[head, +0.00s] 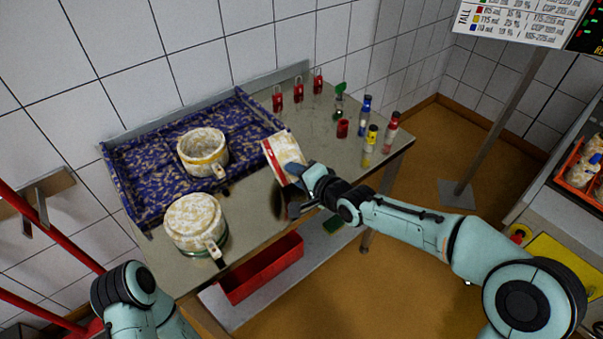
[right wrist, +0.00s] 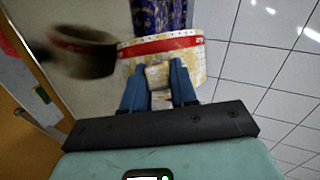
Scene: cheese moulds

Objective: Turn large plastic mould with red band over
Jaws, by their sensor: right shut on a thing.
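The large mottled cream plastic mould with the red band (head: 285,150) is in my right gripper (head: 292,170), tilted on its side over the table. The right wrist view shows the mould (right wrist: 190,58) with the red band across it. There my right gripper's blue fingers (right wrist: 158,88) are shut on its pale handle (right wrist: 157,75). In the head view the fingers hide the handle, and I cannot tell whether the mould touches the table. At the lower left my left arm shows, but its gripper is out of view.
On the steel table (head: 335,165), a yellow-banded mould (head: 203,165) stands open upward on a blue patterned cloth (head: 140,180). A green-banded mould (head: 195,222) sits bottom up in front. Red items (head: 299,90) and several small bottles (head: 372,138) stand at the back and right.

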